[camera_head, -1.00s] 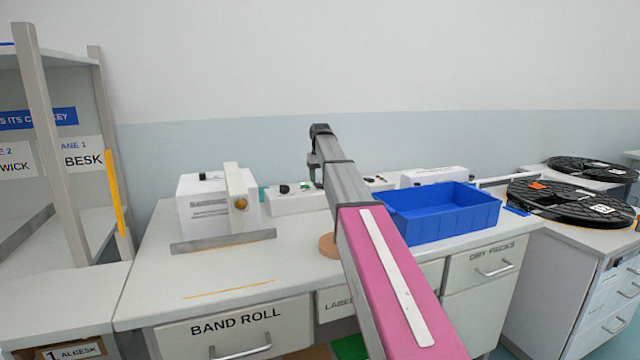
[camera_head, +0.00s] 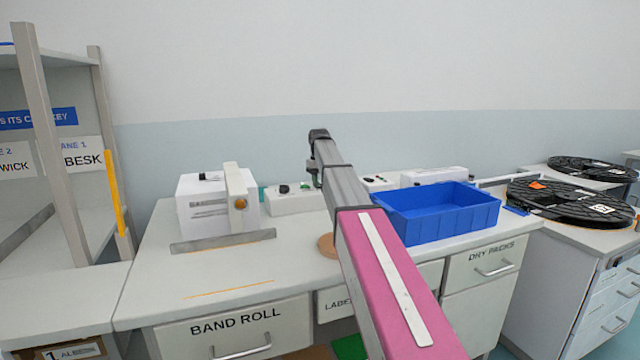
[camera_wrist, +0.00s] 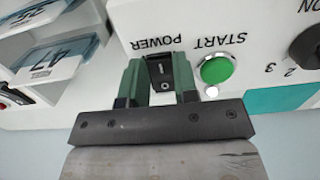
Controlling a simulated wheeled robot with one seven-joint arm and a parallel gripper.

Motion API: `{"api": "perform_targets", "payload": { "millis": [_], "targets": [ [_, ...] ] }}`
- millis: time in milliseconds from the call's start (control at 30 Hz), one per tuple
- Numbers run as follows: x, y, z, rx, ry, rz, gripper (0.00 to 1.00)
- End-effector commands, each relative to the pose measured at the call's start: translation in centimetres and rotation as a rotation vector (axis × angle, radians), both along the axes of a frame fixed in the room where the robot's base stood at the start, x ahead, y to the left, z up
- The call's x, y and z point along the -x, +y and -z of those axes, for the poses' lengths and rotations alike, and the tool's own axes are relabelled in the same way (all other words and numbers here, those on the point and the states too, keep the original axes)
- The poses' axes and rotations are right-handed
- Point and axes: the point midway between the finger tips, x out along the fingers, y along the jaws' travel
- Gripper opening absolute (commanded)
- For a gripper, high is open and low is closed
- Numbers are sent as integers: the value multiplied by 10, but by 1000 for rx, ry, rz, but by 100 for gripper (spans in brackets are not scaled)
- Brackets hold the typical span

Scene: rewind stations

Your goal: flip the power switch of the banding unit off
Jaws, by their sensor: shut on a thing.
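The power switch (camera_wrist: 159,72) is a black rocker under the upside-down word POWER on a white panel (camera_wrist: 182,14) in the wrist view. My gripper (camera_wrist: 160,78) has its two green fingers on either side of the switch, shut on it. Which way the rocker is tipped I cannot tell. In the head view the banding unit (camera_head: 208,215) is a white box at the left of the bench, with a low control box (camera_head: 290,203) to its right.
A green START button (camera_wrist: 216,69) is close beside the switch, with a black dial (camera_wrist: 308,48) beyond. Labelled trays (camera_wrist: 55,60) lie on the other side. A blue bin (camera_head: 440,225) stands right of my arm. The front left of the bench is clear.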

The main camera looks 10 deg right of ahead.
Motion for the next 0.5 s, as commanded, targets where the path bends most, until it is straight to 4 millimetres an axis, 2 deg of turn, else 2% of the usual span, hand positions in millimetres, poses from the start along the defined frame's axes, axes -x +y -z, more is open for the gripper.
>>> {"api": "perform_targets", "payload": {
  "millis": [133, 433, 467, 500],
  "targets": [
    [-3, 1, -1, 12, 62, 0, 4],
    [-2, 0, -1, 15, 69, 0, 4],
    [-2, 0, -1, 15, 69, 0, 34],
    [-2, 0, -1, 15, 69, 0, 47]
  ]
}}
